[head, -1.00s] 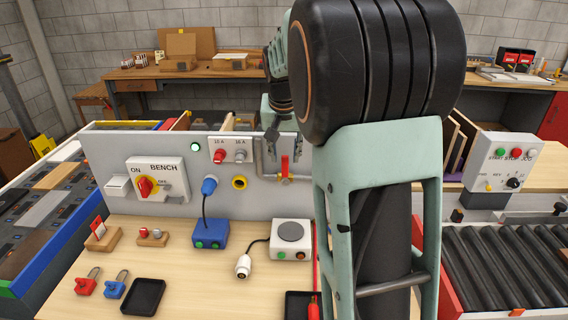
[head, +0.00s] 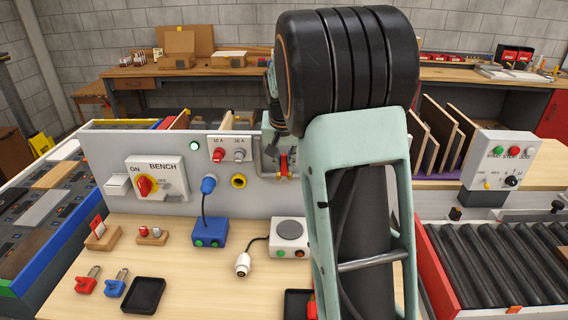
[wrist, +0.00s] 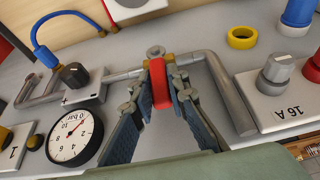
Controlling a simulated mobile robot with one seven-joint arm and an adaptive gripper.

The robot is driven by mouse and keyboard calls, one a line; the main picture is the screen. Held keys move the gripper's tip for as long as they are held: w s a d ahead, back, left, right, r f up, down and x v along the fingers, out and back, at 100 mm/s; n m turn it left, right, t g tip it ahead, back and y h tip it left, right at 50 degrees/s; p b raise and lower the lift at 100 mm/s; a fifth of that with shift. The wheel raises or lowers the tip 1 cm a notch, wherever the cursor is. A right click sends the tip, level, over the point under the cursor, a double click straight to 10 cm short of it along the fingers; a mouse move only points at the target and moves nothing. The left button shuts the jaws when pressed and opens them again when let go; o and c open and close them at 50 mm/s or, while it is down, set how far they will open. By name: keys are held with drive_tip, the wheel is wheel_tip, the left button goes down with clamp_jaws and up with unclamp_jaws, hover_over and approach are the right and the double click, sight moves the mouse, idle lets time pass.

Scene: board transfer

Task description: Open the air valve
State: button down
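The air valve has a red lever (head: 284,163) on a pipe on the grey bench panel. In the wrist view the red lever (wrist: 160,86) stands across the pipe (wrist: 125,76), between my two fingers. My gripper (wrist: 160,72) has its fingertips against both sides of the lever, near the valve body (wrist: 156,52), and looks shut on it. A round pressure gauge (wrist: 75,132) sits beside the fingers in the wrist view.
A black knob (wrist: 73,75) sits on the other side. The bench top (head: 190,275) holds a blue box (head: 210,234), a white box (head: 290,238) and small trays.

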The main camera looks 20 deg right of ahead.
drive_tip(key=shift+a, duration=0.1)
idle(0.4)
drive_tip(key=h, duration=0.1)
drive_tip(key=a+g+h, duration=0.1)
drive_tip(key=w+a+n+h, duration=0.1)
drive_tip(key=h, duration=0.1)
drive_tip(key=shift+a+f+g, duration=0.25)
drive_tip(key=shift+f+g, duration=0.05)
drive_tip(key=shift+f, duration=0.1)
drive_tip(key=shift+w+a+f+n+g+h+b, duration=0.15)
drive_tip(key=shift+a+f+g+h, duration=0.1)
drive_tip(key=shift+h, duration=0.35)
drive_tip(key=shift+w+a+f+n+g+h+b, duration=0.15)
drive_tip(key=shift+a+h, duration=0.1)
drive_tip(key=shift+h, duration=0.35)
drive_tip(key=shift+w+a+f+n+g+h+b, duration=0.15)
drive_tip(key=shift+a+f+g+h+b, duration=0.1)
drive_tip(key=shift+h, duration=0.5)
drive_tip(key=shift+a+f+n+g+h+b, duration=0.15)
drive_tip(key=shift+a+f+h, duration=0.1)
drive_tip(key=shift+h, duration=0.5)
drive_tip(key=c, duration=1.9)
unclamp_jaws()
